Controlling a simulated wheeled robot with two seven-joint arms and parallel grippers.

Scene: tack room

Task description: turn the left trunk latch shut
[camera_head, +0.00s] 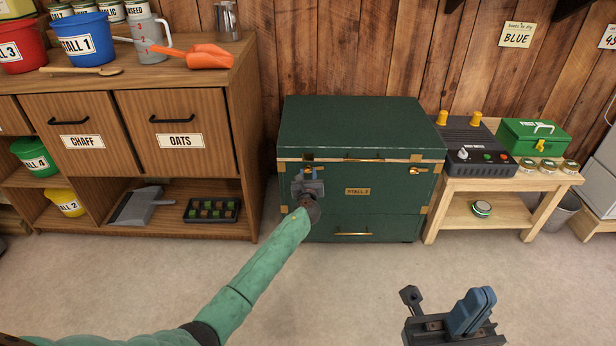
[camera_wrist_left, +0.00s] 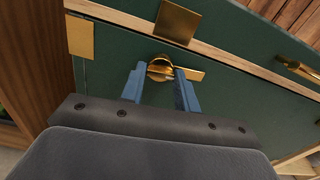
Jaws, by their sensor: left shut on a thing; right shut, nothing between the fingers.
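The dark green trunk (camera_head: 345,128) stands against the wall with its lid down. In the left wrist view, the left trunk latch (camera_wrist_left: 160,68) is a round brass knob with a flat lever pointing right, below a brass plate (camera_wrist_left: 177,22) on the lid edge. The right latch (camera_head: 418,170) is brass. My right gripper (camera_head: 470,310) is shut and empty, low at the right.
A wooden cabinet (camera_head: 243,130) with buckets, a jug and an orange scoop stands left of the trunk. A low wooden table (camera_head: 455,187) at the right holds a dark device (camera_head: 478,140) and a green box (camera_head: 533,138). The floor in front is clear.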

